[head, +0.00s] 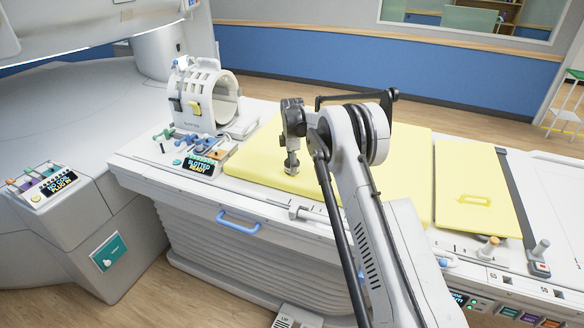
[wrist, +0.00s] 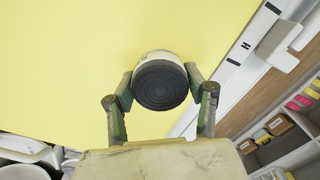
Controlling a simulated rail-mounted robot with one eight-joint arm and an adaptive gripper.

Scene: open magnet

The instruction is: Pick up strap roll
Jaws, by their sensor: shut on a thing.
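The strap roll (wrist: 160,84) is a short pale cylinder with a dark, ringed spiral end, seen end-on in the wrist view. My gripper (wrist: 161,88) has its two fingers closed on either side of the roll. In the head view my gripper (head: 291,168) points down at the near part of the yellow pad on the table. The roll is small there, a pale shape at the fingertips (head: 290,171). I cannot tell whether the roll touches the pad or is held just above it.
The yellow pad (head: 258,165) covers the table's middle. A white head coil (head: 212,98) stands at its left end, with small blue-handled parts and a display nearby. A second yellow pad (head: 465,210) and a dark strap (head: 515,195) lie to the right. A blue handle (head: 238,222) is on the front side.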

